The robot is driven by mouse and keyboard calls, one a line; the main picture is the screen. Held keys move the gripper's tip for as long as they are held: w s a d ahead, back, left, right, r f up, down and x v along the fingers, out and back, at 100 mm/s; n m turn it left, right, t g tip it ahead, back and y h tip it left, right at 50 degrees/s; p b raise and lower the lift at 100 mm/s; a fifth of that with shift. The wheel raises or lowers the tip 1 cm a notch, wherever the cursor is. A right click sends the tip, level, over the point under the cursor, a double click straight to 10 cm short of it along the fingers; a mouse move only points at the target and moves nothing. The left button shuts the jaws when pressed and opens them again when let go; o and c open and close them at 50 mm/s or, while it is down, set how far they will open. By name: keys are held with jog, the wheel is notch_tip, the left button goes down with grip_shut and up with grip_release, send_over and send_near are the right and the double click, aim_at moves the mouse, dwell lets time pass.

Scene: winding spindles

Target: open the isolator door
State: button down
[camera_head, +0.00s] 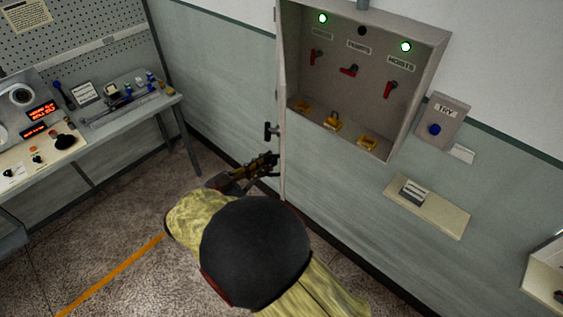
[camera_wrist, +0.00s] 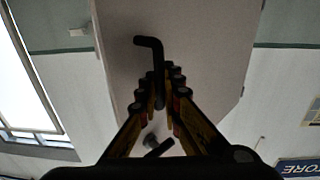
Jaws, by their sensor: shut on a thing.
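The isolator cabinet (camera_head: 425,45) is on the wall in the head view, with its inside showing. Its door (camera_head: 282,100) stands swung out at the cabinet's left side, seen almost edge-on. In the wrist view the door's outer face (camera_wrist: 205,50) is a pale panel with a black bent handle (camera_wrist: 149,41). My gripper (camera_wrist: 160,78) is shut on the handle, its fingers on either side of the bar. In the head view my gripper (camera_head: 270,162) is at the door's outer face, low down; a black handle part (camera_head: 271,131) shows just above it.
Inside the cabinet are red switches (camera_head: 349,70), yellow pieces (camera_head: 333,121) and green lamps. A small box with a blue button (camera_head: 434,129) and a shelf (camera_head: 440,212) are to the right. A workbench (camera_head: 130,118) stands left, with open floor between.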

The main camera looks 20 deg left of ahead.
jog(key=shift+s+a, duration=0.15)
jog(key=shift+a, duration=0.05)
jog(key=c, duration=2)
grip_release()
jog(key=v, duration=1.2)
